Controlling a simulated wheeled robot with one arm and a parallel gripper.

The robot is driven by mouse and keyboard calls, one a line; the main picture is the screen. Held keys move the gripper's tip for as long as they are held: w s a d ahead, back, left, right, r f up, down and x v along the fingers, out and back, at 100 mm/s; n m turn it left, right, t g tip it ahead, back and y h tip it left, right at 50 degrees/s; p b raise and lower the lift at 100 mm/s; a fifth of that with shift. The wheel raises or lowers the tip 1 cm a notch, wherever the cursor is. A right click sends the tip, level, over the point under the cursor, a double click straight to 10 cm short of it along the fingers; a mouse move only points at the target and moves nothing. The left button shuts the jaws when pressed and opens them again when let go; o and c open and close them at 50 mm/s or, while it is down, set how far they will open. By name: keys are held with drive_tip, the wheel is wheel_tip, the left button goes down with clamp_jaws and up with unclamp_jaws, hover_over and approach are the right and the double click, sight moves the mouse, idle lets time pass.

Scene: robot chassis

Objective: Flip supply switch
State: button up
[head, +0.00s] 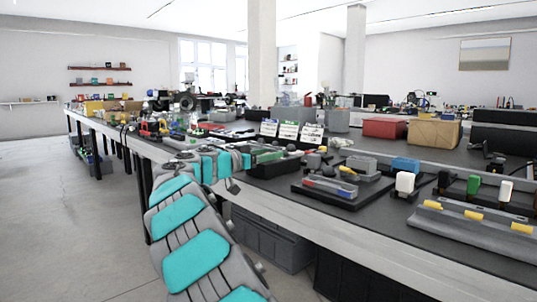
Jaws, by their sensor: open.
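My arm, with grey links and teal panels, rises from the bottom of the head view and bends right at the table's front edge. My gripper (234,187) shows only as a small dark shape at its far end; it is open, and I see nothing held in it. I cannot pick out a supply switch for certain. At the right of the table stand small upright blocks: a white one (404,183), a green one (473,184) and another white one (505,190). They are well right of my gripper and apart from it.
A long dark-topped table (385,225) crosses the view. A grey bar with yellow pieces (480,228) lies at its front right. A black tray (335,196) holds tools. A red box (385,128) and a cardboard box (434,133) stand behind. Floor (50,215) at left is clear.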

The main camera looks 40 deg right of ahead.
clamp_jaws()
idle(0.6)
